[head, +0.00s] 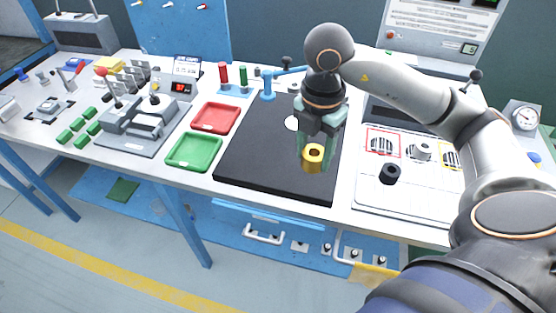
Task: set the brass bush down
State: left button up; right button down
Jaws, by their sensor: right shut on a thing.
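The brass bush (313,153) is a short gold ring with a dark bore, in the middle of the head view. My right gripper (315,152) points down and is shut on the brass bush. Its fingers partly hide the bush's sides. The bush shows over the front right part of the black mat (260,155); I cannot tell whether it touches the mat. My left gripper is out of view.
A red tray (215,118) and a green tray (194,152) lie left of the mat. A blue stand (268,88) is behind the mat. The mat's front left is clear.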

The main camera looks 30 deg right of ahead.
jog(key=w+f, duration=0.3)
jog(key=w, duration=0.5)
send_over(278, 165)
jog(key=f, duration=0.5)
jog(key=shift+s+p, duration=0.3)
jog(key=shift+s, duration=0.1)
jog(key=shift+w+f, duration=0.5)
jog(key=shift+f, duration=1.6)
jog(key=shift+f, duration=0.1)
jog(key=shift+c, duration=1.2)
grip_release()
jog(key=shift+s+f, duration=0.1)
notch_tip(278, 165, up, 12)
jog(key=shift+r, duration=0.2)
